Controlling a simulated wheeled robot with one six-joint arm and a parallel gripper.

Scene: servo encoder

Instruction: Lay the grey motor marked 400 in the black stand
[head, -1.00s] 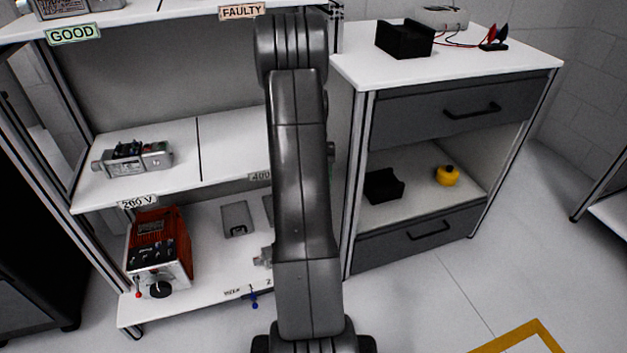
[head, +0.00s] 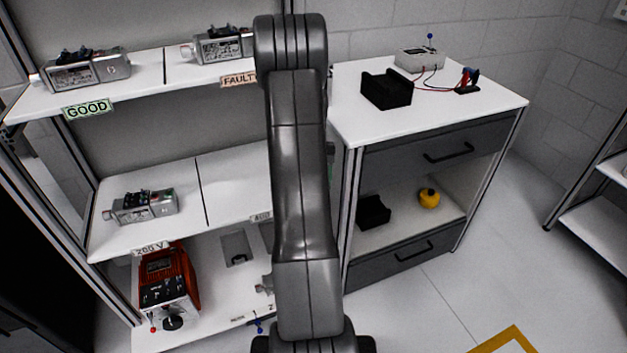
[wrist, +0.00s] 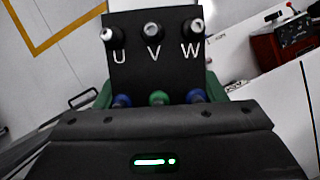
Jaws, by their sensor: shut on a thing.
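My gripper (wrist: 157,100), with green fingers at its sides, is shut on a motor in the wrist view. Only the motor's black terminal plate (wrist: 152,62) shows clearly, with letters U, V, W and three posts; its body and any 400 mark are hidden. In the head view my arm hides gripper and motor. A black stand (head: 386,90) is on the white cabinet top, right of my arm. A second black holder (head: 374,212) sits on the open shelf below it.
Grey motors lie on the GOOD shelf (head: 86,69), the FAULTY shelf (head: 222,45) and the middle shelf (head: 143,206). A red instrument (head: 168,283) stands lower left. The cabinet top's front is clear.

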